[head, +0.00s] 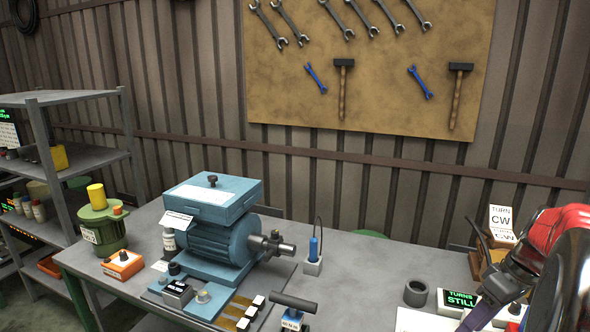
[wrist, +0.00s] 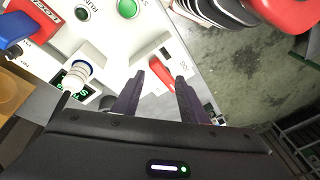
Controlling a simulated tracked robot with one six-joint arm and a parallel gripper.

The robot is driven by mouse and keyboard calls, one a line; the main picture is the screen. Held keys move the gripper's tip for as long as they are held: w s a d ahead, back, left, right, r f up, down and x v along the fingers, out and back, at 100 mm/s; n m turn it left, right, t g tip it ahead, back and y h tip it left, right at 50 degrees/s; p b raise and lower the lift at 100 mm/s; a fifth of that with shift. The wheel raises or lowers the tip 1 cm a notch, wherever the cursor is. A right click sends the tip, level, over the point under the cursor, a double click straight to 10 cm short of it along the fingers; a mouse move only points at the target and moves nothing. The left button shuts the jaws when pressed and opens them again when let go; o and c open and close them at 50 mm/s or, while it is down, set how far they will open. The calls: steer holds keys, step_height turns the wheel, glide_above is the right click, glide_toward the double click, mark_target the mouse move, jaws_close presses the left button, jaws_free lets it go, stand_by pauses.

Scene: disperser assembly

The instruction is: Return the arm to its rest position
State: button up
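My gripper (wrist: 159,76) shows in the wrist view with its two dark purple fingers apart and nothing held between them. Beyond the fingertips is a white control panel (wrist: 105,45) with a red lever (wrist: 166,68), a green button (wrist: 127,8) and a pale round knob (wrist: 78,67). I cannot tell if the fingers touch the panel. In the head view my red and black arm reaches in at the far right, low over the right end of the bench. One purple finger (head: 485,312) shows there; the other is not clear.
The grey bench (head: 385,262) holds a blue motor unit (head: 215,240), a green pot (head: 100,230), a dark ring (head: 416,293) and a "STILL" display (head: 462,299). Shelves (head: 85,160) stand left. A tool board (head: 370,70) hangs behind. Bare floor (wrist: 245,75) lies beyond the panel.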

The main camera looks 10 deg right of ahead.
steer(key=s+a+r+m+t+h, duration=0.1)
steer(key=s+a+r, duration=0.1)
steer(key=a, duration=1.4)
steer(key=s+a+r+m+t+h, duration=0.1)
steer(key=s+a+r+t, duration=0.1)
steer(key=a, duration=1.4)
steer(key=shift+s+a+r+t, duration=0.15)
steer(key=shift+s+a+t, duration=0.2)
steer(key=shift+s, duration=0.25)
steer(key=shift+c, duration=0.9)
